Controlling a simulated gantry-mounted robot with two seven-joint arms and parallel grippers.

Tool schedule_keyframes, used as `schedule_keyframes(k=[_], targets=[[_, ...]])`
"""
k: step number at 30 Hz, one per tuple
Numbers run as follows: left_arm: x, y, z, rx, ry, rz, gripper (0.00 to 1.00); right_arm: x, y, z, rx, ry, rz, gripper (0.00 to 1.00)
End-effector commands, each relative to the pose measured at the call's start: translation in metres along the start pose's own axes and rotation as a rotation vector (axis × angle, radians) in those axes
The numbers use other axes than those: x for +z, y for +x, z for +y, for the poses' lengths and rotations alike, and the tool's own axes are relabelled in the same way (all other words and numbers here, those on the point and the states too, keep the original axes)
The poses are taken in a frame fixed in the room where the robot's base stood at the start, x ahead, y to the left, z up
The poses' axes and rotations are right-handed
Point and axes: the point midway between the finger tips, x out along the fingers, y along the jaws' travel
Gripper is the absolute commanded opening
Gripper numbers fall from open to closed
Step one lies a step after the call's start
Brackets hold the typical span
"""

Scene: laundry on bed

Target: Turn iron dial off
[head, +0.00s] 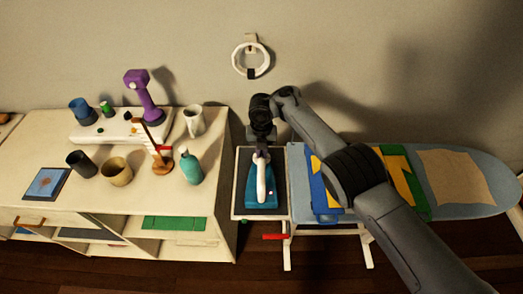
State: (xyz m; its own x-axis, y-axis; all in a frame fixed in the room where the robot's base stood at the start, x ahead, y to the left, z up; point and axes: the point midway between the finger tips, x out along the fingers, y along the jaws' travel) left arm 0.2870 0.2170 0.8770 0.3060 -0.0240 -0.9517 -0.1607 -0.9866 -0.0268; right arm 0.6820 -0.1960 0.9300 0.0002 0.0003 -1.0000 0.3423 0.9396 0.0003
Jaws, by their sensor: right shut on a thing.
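A teal and white iron (258,190) lies on the dark rest pad (243,172) at the left end of the ironing board. My right gripper (262,150) reaches down at the far end of the iron, its arm coming in from the right. The fingers are small and dark here. They are shut at the back of the iron, where the dial seems to be; the dial itself is hidden or too small to make out. My left gripper is not in view.
The ironing board (490,195) extends right, with folded blue, yellow and green cloths (405,175) and a beige cloth (455,175). A white ring (236,58) hangs on the wall.

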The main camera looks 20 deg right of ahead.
Motion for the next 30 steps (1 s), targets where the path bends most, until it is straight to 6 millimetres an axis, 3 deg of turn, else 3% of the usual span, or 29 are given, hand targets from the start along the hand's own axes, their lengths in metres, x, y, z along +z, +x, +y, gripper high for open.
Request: schedule_keyframes(k=[2, 3, 7, 20, 30], targets=[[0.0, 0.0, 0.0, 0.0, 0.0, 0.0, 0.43, 0.0, 0.0, 0.0, 0.0, -0.002, 0.0, 0.0], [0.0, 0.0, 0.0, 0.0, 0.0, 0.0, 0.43, 0.0, 0.0, 0.0, 0.0, -0.002, 0.0, 0.19], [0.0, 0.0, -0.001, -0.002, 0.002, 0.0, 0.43, 0.0, 0.0, 0.0, 0.0, -0.001, 0.0, 0.38], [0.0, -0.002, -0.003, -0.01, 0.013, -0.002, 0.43, 0.001, -0.008, 0.0, 0.0, 0.001, -0.001, 0.38], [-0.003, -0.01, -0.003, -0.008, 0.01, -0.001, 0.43, 0.001, -0.062, 0.0, 0.001, 0.0, -0.002, 0.38]])
